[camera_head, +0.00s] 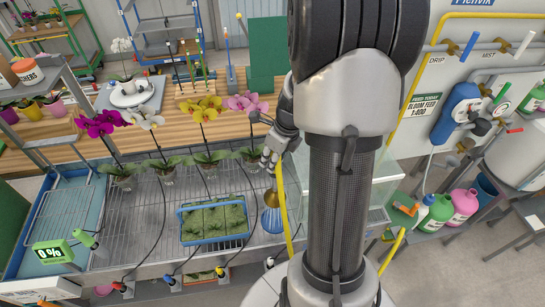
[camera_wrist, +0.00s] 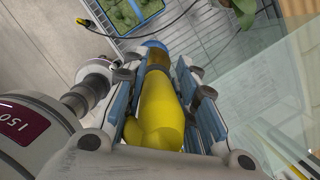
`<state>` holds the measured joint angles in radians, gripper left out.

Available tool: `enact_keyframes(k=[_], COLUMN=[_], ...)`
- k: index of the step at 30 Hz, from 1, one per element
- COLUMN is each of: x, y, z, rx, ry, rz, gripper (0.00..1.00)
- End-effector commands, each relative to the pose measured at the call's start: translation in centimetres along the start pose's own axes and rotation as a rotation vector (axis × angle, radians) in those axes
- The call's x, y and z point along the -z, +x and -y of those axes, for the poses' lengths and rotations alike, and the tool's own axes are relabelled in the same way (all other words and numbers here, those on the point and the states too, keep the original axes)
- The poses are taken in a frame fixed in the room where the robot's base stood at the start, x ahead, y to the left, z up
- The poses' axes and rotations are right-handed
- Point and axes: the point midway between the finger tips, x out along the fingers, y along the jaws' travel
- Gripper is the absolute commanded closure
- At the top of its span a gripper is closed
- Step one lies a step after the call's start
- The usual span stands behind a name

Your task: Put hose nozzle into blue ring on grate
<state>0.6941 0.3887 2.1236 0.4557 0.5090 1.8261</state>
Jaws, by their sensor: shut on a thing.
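My gripper (camera_wrist: 168,72) is shut on a yellow hose nozzle (camera_wrist: 160,105), which lies lengthwise between the two fingers; its darker front end points away from the wrist. Something blue (camera_wrist: 155,43) shows just past that end; I cannot tell whether it is the ring or part of the nozzle. In the head view my gripper (camera_head: 268,157) hangs over the right part of the wire grate (camera_head: 145,222). A yellow hose (camera_head: 283,200) runs down beside it. Below the gripper a small blue item (camera_head: 272,213), perhaps the blue ring, stands at the grate's right end, partly unclear.
A blue tray of green moss (camera_head: 213,222) sits on the grate to the left. Potted orchids (camera_head: 205,150) line the grate's back edge. A clear glass-like box (camera_head: 385,178) stands right of the gripper, partly behind my arm. Black tubes cross the grate.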

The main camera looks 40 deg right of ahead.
Motion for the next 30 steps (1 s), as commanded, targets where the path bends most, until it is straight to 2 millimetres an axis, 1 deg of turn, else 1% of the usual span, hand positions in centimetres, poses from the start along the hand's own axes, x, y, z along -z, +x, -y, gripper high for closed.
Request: enact_keyframes(k=[2, 30], x=[0.1, 2.6], y=[0.3, 9.4], z=[0.0, 0.1], rx=[0.001, 0.001], ry=[0.000, 0.000], rz=[0.000, 0.000], gripper=[1.00, 1.00])
